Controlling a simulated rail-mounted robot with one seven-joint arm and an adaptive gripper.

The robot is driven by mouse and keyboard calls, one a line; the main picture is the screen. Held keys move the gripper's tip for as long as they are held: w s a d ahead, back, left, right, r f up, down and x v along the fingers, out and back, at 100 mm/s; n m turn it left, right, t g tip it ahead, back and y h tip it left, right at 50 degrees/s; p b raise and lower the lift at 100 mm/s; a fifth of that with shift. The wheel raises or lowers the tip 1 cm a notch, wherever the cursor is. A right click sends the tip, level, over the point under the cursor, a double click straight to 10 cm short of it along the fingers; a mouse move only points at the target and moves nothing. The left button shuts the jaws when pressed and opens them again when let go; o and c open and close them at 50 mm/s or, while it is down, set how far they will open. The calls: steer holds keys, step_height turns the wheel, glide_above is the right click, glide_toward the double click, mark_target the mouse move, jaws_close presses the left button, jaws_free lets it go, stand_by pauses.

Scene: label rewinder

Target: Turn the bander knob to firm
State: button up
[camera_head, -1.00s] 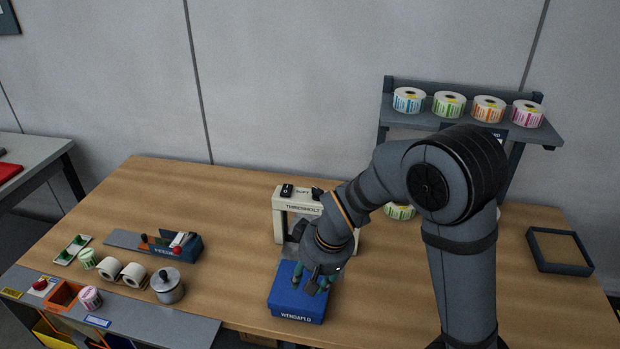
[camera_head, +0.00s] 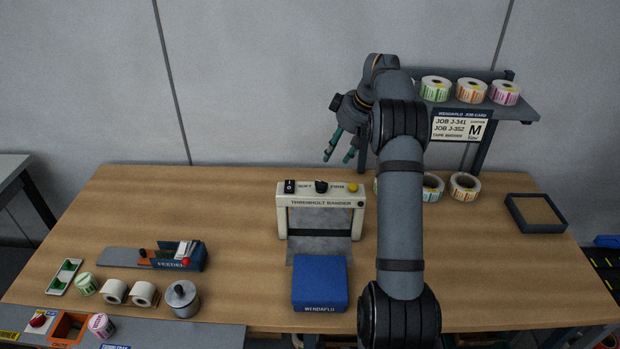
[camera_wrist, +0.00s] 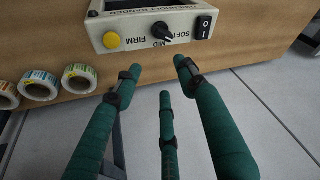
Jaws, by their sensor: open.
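The cream bander (camera_head: 320,203) stands mid-table with a black knob (camera_head: 321,186) on top, between the SOFT and FIRM labels. In the wrist view the knob (camera_wrist: 162,31) appears upside down among the FIRM, MID and SOFT labels. Its white pointer mark seems to lie toward the SOFT side of MID, but the exact setting is hard to tell. My gripper (camera_head: 342,150) is open and empty, raised above the bander and slightly right of the knob. Its teal fingers (camera_wrist: 158,76) show apart in the wrist view, clear of the knob.
A yellow button (camera_wrist: 112,40) and a black rocker switch (camera_wrist: 204,27) flank the knob. A blue box (camera_head: 320,282) sits before the bander. Label rolls (camera_head: 465,186) stand on the table at right, below a shelf (camera_head: 520,110) with more rolls.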

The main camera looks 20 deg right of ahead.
mark_target(322, 181)
steer(key=a+f+n, duration=0.1)
steer(key=f, duration=0.2)
steer(key=a+f+n+p, duration=0.1)
steer(key=f, duration=0.2)
steer(key=w+a+f+n+y+p, duration=0.1)
steer(key=f, duration=0.2)
steer(key=shift+n+g, duration=0.4)
steer(key=shift+a+f, duration=0.1)
steer(key=shift+f, duration=0.35)
steer(key=shift+c, duration=0.7)
jaws_close()
